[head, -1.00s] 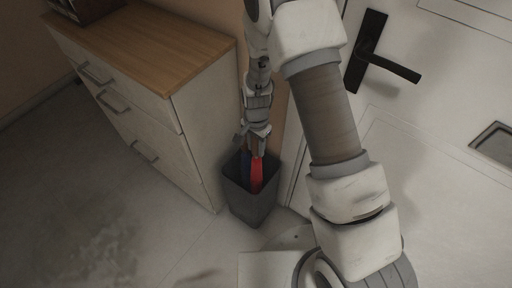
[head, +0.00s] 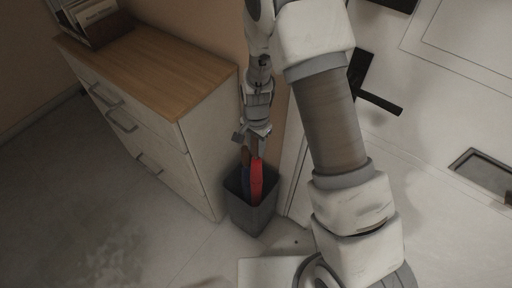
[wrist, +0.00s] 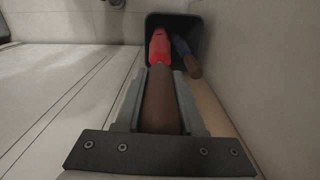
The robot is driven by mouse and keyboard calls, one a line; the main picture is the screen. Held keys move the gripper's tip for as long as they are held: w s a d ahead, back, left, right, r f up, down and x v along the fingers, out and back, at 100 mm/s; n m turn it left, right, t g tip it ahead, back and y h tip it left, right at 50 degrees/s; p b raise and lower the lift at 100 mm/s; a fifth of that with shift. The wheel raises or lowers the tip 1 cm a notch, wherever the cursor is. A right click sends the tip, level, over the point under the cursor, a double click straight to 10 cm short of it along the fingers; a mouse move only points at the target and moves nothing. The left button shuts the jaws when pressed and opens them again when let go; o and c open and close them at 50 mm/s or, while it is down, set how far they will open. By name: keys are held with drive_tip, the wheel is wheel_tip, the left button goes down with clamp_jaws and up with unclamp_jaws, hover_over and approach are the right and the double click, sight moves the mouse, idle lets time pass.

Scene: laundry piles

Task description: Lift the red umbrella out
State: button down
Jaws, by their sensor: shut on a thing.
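The red umbrella (head: 257,180) stands in a dark grey bin (head: 250,216), its lower part hidden inside. In the wrist view the red umbrella (wrist: 160,47) has a brown handle that runs between the fingers of my gripper (wrist: 163,74). My gripper is shut on this handle. In the head view my gripper (head: 256,143) is above the bin's opening. A blue umbrella (head: 245,177) with a brown handle is close beside the red one in the same bin. It also shows in the wrist view (wrist: 180,46), to the right of the red one.
A white drawer cabinet (head: 205,150) with a wooden top stands close to the bin's left. A file holder (head: 98,22) sits on it. A white door (head: 430,120) with a black handle (head: 376,97) is at the right. The floor (head: 120,200) at the left is clear.

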drive_tip(key=shift+r, duration=0.75)
drive_tip(key=shift+p, duration=0.3)
wheel_tip(320, 180, up, 23)
drive_tip(key=p, duration=1.6)
drive_tip(key=shift+p, duration=0.4)
drive_tip(key=shift+d, duration=0.1)
